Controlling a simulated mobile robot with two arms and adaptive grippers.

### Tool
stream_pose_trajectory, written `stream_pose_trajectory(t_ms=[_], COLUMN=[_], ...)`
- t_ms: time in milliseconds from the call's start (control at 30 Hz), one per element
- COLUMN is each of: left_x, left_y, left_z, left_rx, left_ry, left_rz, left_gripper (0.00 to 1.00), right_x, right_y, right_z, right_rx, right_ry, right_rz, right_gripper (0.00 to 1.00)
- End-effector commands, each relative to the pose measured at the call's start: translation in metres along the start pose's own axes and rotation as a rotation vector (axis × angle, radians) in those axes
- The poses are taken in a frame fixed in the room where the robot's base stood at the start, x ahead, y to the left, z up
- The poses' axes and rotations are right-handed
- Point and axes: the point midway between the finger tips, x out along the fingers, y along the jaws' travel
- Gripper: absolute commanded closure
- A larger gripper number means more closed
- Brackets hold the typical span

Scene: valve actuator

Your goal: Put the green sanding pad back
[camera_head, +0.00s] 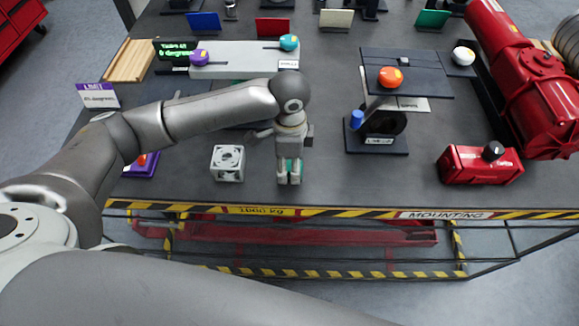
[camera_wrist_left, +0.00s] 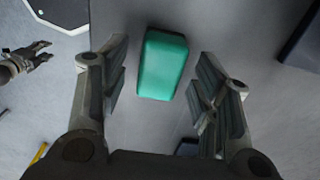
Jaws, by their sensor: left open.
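The green sanding pad (camera_wrist_left: 163,64) is a teal rounded block in the left wrist view, lying on a grey surface between the fingers of my left gripper (camera_wrist_left: 165,90). The gripper is open, with clear gaps on both sides of the pad. In the head view my left gripper (camera_head: 289,181) points down near the table's front edge, and a bit of teal (camera_head: 291,164) shows behind its fingers.
A white cube (camera_head: 228,163) stands close left of my gripper. Coloured plates, including a green one (camera_head: 432,19), stand at the back. The striped front edge (camera_head: 340,213) is close.

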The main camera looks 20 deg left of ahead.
Motion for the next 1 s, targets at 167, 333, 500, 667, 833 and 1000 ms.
stream_pose_trajectory(t_ms=[167,333,500,667,833,1000], left_x=[-0.040,-0.073,-0.092,-0.098,-0.098,-0.097], left_y=[-0.002,-0.001,-0.001,0.000,0.000,0.000], left_z=[-0.001,-0.001,-0.001,0.000,0.000,0.000], left_rx=[0.000,0.000,-0.001,-0.001,-0.001,-0.001], left_ry=[0.003,0.003,0.002,0.001,0.001,0.001], left_rz=[-0.005,-0.004,-0.002,0.000,0.000,0.000], left_gripper=[0.43,0.43,0.43,0.43,0.43,0.43], right_x=[0.009,0.014,0.015,0.016,0.015,0.015], right_y=[0.000,0.000,0.000,-0.001,-0.003,-0.004], right_z=[0.001,0.002,0.002,0.002,0.001,0.001], right_rx=[0.001,0.001,0.001,0.001,0.001,0.002], right_ry=[0.000,0.000,0.000,0.000,0.000,0.001], right_rz=[0.000,0.000,0.000,-0.001,-0.003,-0.005], right_gripper=[0.60,0.60,0.60,0.60,0.60,0.60])
